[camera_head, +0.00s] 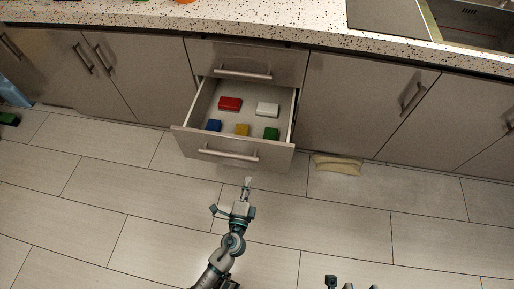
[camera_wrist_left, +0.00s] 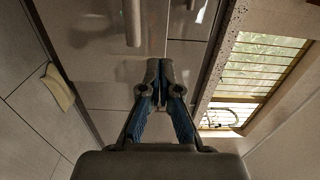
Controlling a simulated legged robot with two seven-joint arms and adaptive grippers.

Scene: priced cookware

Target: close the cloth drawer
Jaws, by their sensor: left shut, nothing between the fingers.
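The cloth drawer (camera_head: 233,158) is pulled out from the cabinet, with its grey front and bar handle (camera_head: 228,155) facing me. Inside lie a red folded piece (camera_head: 230,103), a white one (camera_head: 268,109), a blue one (camera_head: 214,126), a yellow one (camera_head: 241,129) and a green one (camera_head: 271,133). My left gripper (camera_head: 248,182) is shut and empty, just in front of the drawer front in the head view; I cannot tell if it touches. Its closed fingers show in the left wrist view (camera_wrist_left: 160,72). My right gripper (camera_head: 350,284) shows only partly at the bottom edge.
A shut drawer (camera_head: 245,60) sits above the open one. Shut cabinet doors (camera_head: 360,105) flank it under the speckled countertop (camera_head: 280,22). A beige folded cloth (camera_head: 337,164) lies on the floor to the right. The tiled floor in front is mostly clear.

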